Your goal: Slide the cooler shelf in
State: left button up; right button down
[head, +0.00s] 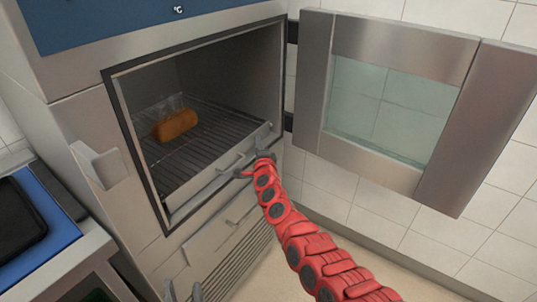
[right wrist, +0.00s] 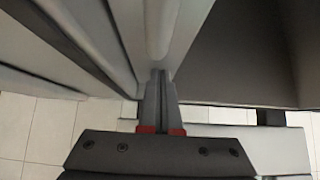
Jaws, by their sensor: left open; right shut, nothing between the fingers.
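The cooler shelf (head: 195,160) is a dark wire rack inside the open cooler, with a light metal front rail (head: 205,187) and a small handle on it. The rail lies close to the opening's lower edge; I cannot tell how far it stands out. My right gripper (head: 255,167) is shut and empty at the right part of the rail. In the right wrist view its fingertips (right wrist: 158,80) are together, close against a pale metal surface; contact is unclear. My left gripper (head: 184,291) is open at the bottom edge of the head view, away from the shelf, only its fingertips showing.
A brown loaf (head: 175,125) lies on the rack. The cooler door (head: 385,105) with its glass pane stands wide open to the right. A drawer front with a handle (head: 240,205) is below the opening. A counter with a blue tray (head: 60,225) stands at left.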

jog(key=shift+w+a+f+b, duration=0.1)
jog(key=shift+w+a+b, duration=0.3)
jog(key=shift+a, duration=0.25)
jog(key=shift+a+r, duration=0.15)
jog(key=shift+r, duration=0.1)
